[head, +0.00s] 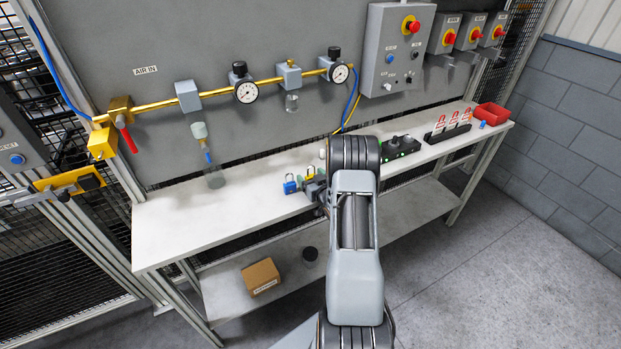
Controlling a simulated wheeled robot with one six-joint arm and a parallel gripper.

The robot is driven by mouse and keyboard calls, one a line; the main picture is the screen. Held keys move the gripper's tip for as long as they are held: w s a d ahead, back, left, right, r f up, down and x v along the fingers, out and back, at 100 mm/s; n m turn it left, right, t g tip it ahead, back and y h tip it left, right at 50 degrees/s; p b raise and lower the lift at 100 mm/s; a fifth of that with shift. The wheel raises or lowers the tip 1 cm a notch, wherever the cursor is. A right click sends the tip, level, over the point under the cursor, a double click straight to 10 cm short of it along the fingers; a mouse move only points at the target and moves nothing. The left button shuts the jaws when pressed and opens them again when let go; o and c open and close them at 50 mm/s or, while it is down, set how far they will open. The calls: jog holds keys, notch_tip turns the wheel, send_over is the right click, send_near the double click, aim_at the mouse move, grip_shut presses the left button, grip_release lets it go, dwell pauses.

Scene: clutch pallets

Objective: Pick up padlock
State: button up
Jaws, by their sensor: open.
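A blue padlock (290,187) stands on the white bench top, left of my gripper. A yellow padlock (310,173) stands just behind it to the right, close to my gripper. My gripper (311,188) is low over the bench beside these padlocks, open, with nothing seen between its fingers. My arm hides part of the gripper and the bench behind it. I cannot tell whether the fingers touch either padlock.
Right of my arm are a black box (398,147), a rack of red-and-white tags (452,131) and a red bin (492,114). A brass air pipe with gauges (246,92) runs above the bench. A cardboard box (261,277) sits on the lower shelf. The bench's left end is clear.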

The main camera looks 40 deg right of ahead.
jog(key=shift+c, duration=0.4)
jog(key=c, duration=1)
jog(key=shift+o, duration=0.2)
jog(key=shift+r+b, duration=0.2)
jog(key=shift+b, duration=0.35)
jog(key=s+a+b, duration=0.2)
jog(key=s+b, duration=0.1)
jog(key=s, duration=1.4)
jog(key=shift+s+a+b, duration=0.2)
jog(key=shift+s+b, duration=0.1)
jog(key=shift+s, duration=0.1)
